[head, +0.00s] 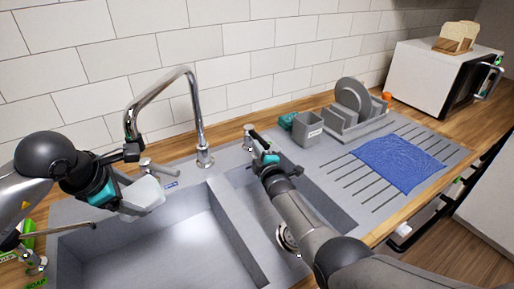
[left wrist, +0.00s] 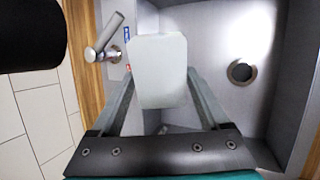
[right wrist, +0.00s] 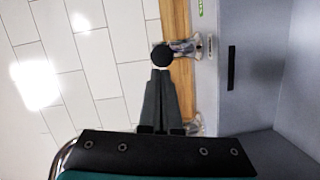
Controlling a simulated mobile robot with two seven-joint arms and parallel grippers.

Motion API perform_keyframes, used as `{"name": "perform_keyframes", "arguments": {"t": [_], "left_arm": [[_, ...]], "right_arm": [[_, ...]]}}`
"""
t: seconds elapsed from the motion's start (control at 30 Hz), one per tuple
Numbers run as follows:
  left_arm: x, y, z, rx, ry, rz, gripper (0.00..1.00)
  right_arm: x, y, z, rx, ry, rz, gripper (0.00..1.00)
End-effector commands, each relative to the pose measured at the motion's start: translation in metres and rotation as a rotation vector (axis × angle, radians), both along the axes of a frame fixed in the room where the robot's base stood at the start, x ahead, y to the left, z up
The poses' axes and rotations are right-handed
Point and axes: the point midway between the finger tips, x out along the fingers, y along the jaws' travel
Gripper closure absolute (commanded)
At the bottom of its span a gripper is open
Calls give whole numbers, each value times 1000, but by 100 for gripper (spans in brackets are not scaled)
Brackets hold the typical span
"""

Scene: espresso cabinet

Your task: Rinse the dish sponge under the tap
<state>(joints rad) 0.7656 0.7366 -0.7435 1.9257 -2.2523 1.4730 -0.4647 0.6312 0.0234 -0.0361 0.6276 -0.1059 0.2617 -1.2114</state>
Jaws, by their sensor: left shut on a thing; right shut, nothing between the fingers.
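The dish sponge appears as a pale whitish block (head: 144,195). My left gripper (left wrist: 160,82) is shut on it and holds it over the left sink basin (head: 180,235), below the tap. The chrome tap (head: 199,115) arches up and left, with its spout end close to my left gripper. No water stream shows. A chrome lever (left wrist: 103,45) is beside the sponge in the left wrist view. My right gripper (head: 256,142) is shut and empty beside a small chrome fitting (head: 248,131) behind the right basin. I cannot tell whether they touch.
A grey cup (head: 308,130), a rack with plates (head: 352,98) and a blue cloth (head: 400,163) are on the right. A white appliance (head: 425,75) stands farther back. The tiled wall (head: 270,40) rises behind. The left basin looks empty.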

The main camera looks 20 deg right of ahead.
Motion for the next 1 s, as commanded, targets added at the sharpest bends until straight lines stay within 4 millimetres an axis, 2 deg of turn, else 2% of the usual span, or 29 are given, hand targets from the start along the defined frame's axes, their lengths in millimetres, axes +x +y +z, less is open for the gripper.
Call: {"name": "perform_keyframes", "arguments": {"t": [0.33,0.73,1.0], "left_arm": [[0,0,0,0,0,0,65],[0,0,0,0,0,0,65],[0,0,0,0,0,0,65]], "right_arm": [[3,-25,0,-2,1,0,100],[2,-24,0,0,1,1,100],[-5,-12,3,1,0,2,100]]}}
